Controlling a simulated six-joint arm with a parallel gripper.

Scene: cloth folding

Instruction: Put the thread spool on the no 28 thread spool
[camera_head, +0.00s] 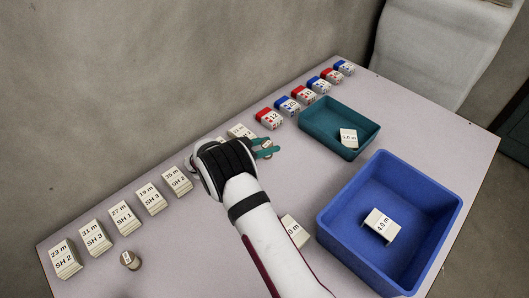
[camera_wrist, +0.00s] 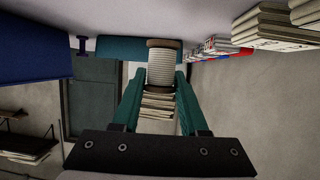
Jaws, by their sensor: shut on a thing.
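My gripper (camera_head: 264,148) has teal fingers and is over the back middle of the table, near the numbered blocks. In the wrist view my gripper (camera_wrist: 161,72) is shut on a thread spool (camera_wrist: 163,66) with pale thread and brown ends. The spool is mostly hidden by the fingers in the head view. Another small spool (camera_head: 130,260) stands on the table at the front left, apart from the gripper. I cannot read a number 28 on either spool or on the small blocks.
Labelled white stacks (camera_head: 122,218) line the left edge. Red and blue numbered blocks (camera_head: 269,117) line the back. A teal tray (camera_head: 311,131) and a large blue bin (camera_head: 334,222) each hold a labelled white block. Another white block (camera_head: 293,231) is partly behind my arm.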

